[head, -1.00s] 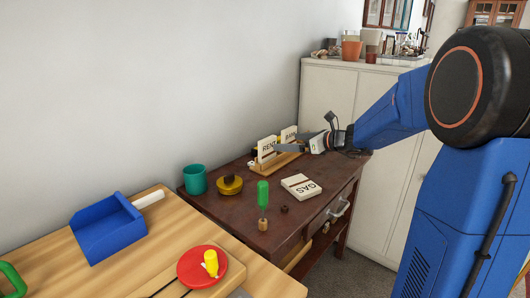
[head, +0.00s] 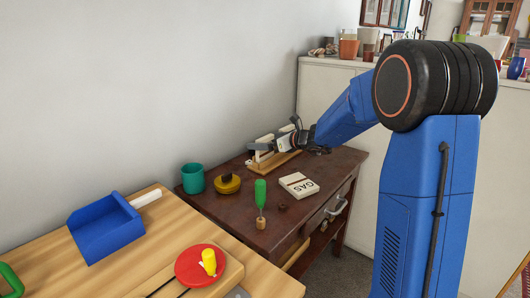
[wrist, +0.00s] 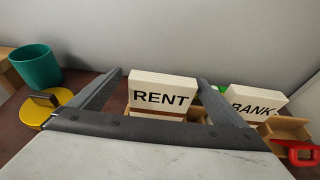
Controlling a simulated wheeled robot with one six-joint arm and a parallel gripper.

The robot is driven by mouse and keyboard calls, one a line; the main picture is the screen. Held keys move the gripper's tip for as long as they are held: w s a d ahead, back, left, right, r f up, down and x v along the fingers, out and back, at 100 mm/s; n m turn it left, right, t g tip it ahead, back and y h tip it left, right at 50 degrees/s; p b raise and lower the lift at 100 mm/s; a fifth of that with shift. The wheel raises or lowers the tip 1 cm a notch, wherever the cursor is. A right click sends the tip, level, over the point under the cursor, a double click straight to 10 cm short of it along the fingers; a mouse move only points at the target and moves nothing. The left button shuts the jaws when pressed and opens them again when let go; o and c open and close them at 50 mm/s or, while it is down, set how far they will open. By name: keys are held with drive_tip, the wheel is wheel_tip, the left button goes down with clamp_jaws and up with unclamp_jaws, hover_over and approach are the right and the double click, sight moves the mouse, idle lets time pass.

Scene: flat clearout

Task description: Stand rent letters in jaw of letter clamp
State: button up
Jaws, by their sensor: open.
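The rent letters, a cream block marked RENT (wrist: 163,92), stand upright in a wooden rack (head: 277,162). My gripper (wrist: 160,84) is open, with one finger on each side of the block in the wrist view. I cannot tell whether they touch it. In the head view my gripper (head: 262,147) is over the rack and partly hides the block. A round yellow piece with a dark upright part (head: 227,183) stands left of the rack; it also shows in the wrist view (wrist: 38,108). It may be the letter clamp, but I cannot tell for certain.
A BANK block (wrist: 252,104) stands right of the rent letters. A teal cup (head: 194,178), a green-handled tool (head: 260,192) and a flat GAS block (head: 299,185) are on the dark table. A blue tray (head: 105,228) is on the lighter table. A wall rises behind.

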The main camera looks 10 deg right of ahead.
drive_tip(key=x, duration=0.4)
drive_tip(key=shift+w+d, duration=0.1)
drive_tip(key=shift+w, duration=0.1)
drive_tip(key=c, duration=1.2)
